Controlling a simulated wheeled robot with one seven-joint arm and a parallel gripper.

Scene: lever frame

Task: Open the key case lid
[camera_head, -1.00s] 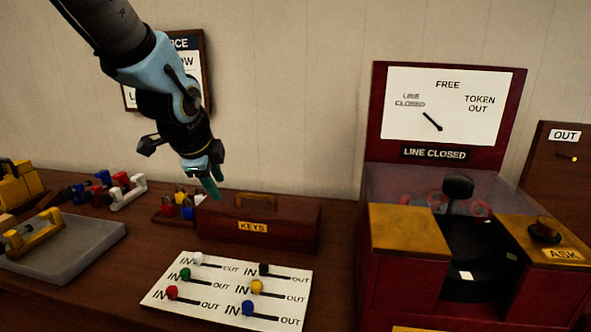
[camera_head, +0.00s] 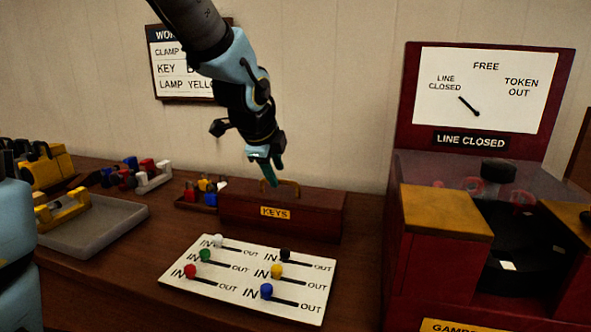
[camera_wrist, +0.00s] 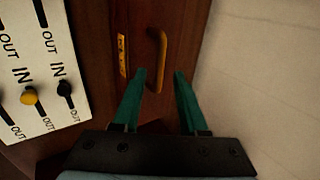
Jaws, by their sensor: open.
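The key case (camera_head: 315,222) is a closed dark red-brown wooden box with a yellow KEYS label (camera_head: 276,212). A brass-coloured handle (camera_head: 291,184) stands on its lid, and it also shows in the wrist view (camera_wrist: 158,60). My gripper (camera_head: 269,181) points down close above the case, by the handle's left part. In the wrist view my gripper (camera_wrist: 158,74) has its two green fingers apart, with the handle ahead of the gap between them. I cannot tell how far the fingertips are from the handle. Nothing is between the fingers.
A white IN/OUT board (camera_head: 230,287) with several coloured knobs lies in front of the case. A red LINE CLOSED machine (camera_head: 400,295) stands at the right. Small coloured padlocks (camera_head: 203,190) sit left of the case, and a grey tray (camera_head: 125,212) lies farther left. The wall is close behind.

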